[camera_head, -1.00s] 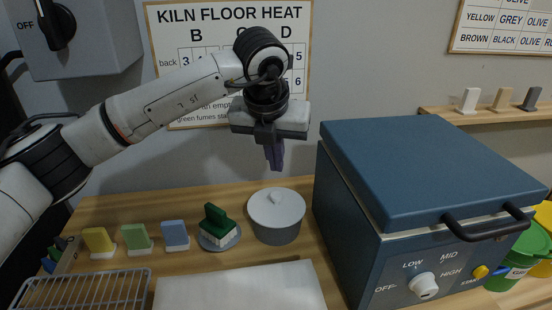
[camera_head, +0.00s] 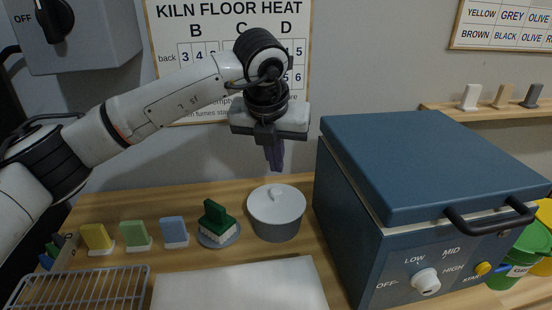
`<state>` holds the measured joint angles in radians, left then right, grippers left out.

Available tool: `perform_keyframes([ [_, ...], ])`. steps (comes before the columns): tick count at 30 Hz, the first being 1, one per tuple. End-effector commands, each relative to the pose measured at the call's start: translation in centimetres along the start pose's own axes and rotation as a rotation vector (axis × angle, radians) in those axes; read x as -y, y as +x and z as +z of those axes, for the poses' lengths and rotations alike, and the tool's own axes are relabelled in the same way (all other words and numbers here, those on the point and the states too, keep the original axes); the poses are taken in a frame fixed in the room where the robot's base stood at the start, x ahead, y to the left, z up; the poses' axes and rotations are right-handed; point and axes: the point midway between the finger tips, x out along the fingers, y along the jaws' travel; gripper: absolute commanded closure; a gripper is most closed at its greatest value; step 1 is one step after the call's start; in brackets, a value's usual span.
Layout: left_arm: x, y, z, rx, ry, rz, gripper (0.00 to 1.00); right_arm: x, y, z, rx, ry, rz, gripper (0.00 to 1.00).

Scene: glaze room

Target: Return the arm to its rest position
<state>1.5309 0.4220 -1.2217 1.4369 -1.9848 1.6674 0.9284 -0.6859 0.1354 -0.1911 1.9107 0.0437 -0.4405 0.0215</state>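My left arm comes in from the left, its forearm stretched across the wall poster. My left gripper (camera_head: 273,157) hangs pointing down in the air, above and behind the grey lidded pot (camera_head: 276,222) in the picture. Its narrow purplish fingers are close together at the middle of the wide palm and look shut. I make out no separate object between them. My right gripper is not in view.
The blue kiln (camera_head: 425,170) is closed at right. A green brush-like block sits on a round dish (camera_head: 232,239). Yellow (camera_head: 95,236), green (camera_head: 134,233) and blue (camera_head: 174,230) tiles stand left. A wire rack (camera_head: 75,289) and white slab (camera_head: 240,287) lie in front.

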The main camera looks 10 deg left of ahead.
Motion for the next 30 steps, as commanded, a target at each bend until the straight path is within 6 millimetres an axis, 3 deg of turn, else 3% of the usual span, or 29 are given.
perform_keyframes([
  [30, 0.0, 3.0, -1.2, 0.000, 0.000, 0.001, 1.00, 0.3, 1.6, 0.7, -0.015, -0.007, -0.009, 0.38],
])
